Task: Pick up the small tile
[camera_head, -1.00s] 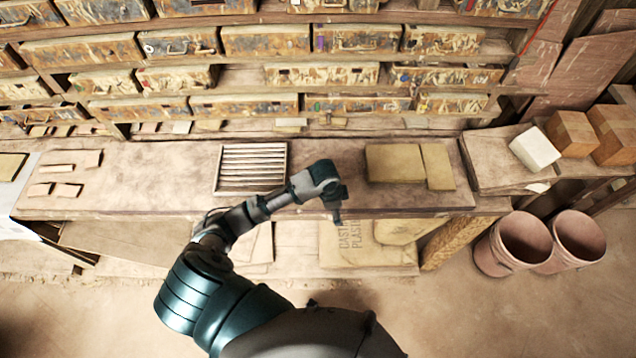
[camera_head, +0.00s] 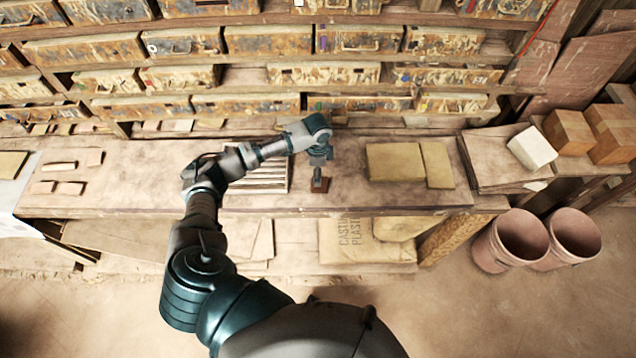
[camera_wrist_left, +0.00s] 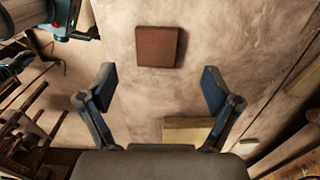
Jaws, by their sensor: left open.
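A small square reddish-brown tile (camera_head: 321,185) lies flat on the workbench (camera_head: 140,200) near its front edge. It shows whole in the left wrist view (camera_wrist_left: 158,46), above the space between the fingertips. My left gripper (camera_head: 317,178) hangs over the tile in the head view and covers part of it. In the wrist view the left gripper (camera_wrist_left: 160,88) has its two fingers spread wide, with nothing between them. The tile appears apart from both fingers.
A slatted rack (camera_head: 262,180) stands left of the tile, partly behind my arm. Tan slabs (camera_head: 395,162) lie to the right. Several small flat pieces (camera_head: 70,188) lie at the far left. Shelves of drawers (camera_head: 265,40) rise behind the bench. Buckets (camera_head: 510,240) stand at right.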

